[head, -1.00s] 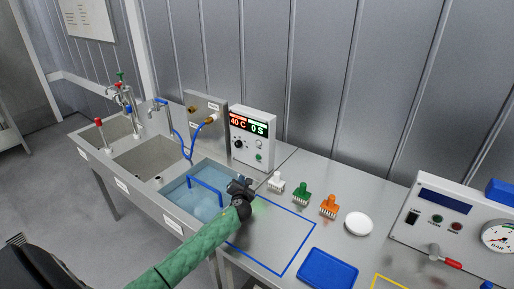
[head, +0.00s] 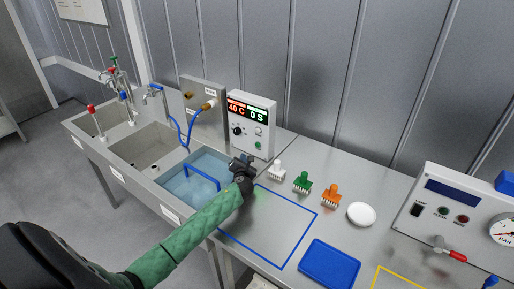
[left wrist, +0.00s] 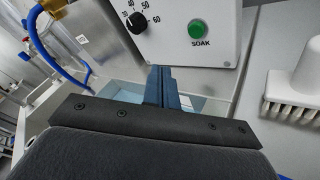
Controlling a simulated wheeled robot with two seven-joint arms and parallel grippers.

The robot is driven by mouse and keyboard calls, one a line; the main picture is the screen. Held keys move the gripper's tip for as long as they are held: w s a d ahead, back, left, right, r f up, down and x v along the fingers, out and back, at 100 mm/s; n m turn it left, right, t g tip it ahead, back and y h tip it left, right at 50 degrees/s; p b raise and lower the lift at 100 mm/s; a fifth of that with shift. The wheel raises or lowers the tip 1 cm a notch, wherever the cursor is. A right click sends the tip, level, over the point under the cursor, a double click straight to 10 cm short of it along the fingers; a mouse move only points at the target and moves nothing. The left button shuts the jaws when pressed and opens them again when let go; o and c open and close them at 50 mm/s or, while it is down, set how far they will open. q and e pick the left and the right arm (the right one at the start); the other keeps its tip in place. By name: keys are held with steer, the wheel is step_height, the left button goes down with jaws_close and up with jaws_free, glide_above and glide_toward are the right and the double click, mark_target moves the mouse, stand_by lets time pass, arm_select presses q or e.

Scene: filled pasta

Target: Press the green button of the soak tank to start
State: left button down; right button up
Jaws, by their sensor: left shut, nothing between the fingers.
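The soak tank's control box (head: 251,125) stands behind the water-filled tank (head: 189,203), its display reading 40 C and 0 S. Its green button (head: 258,145) is low on the front face; in the left wrist view the green button (left wrist: 197,29) sits above the word SOAK, right of a black dial (left wrist: 137,22). My left gripper (head: 240,161) is shut and empty, below and in front of the box. In the left wrist view the closed fingers (left wrist: 160,72) point at the panel's lower edge, below and left of the button, apart from it. My right gripper is not visible.
White (head: 277,170), green (head: 302,182) and orange (head: 330,195) brushes stand on the steel bench right of the box. A white dish (head: 361,214) and blue tray (head: 329,263) lie nearby. A blue hose (head: 179,132) hangs left of the box.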

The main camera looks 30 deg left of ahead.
mark_target(258, 145)
arm_select(q)
steer(key=shift+w+d+b, duration=0.15)
steer(key=shift+w+b, duration=0.4)
steer(key=shift+w, duration=1.2)
steer(key=shift+w+d+b, duration=0.1)
steer(key=shift+w+b, duration=0.4)
steer(key=shift+w, duration=1.25)
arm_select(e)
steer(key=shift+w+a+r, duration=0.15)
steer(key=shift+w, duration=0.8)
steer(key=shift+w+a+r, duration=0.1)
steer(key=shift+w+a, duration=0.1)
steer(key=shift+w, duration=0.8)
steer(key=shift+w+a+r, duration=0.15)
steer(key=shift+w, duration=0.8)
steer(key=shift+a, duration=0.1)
arm_select(q)
steer(key=shift+w+p, duration=0.3)
steer(key=shift+w, duration=0.1)
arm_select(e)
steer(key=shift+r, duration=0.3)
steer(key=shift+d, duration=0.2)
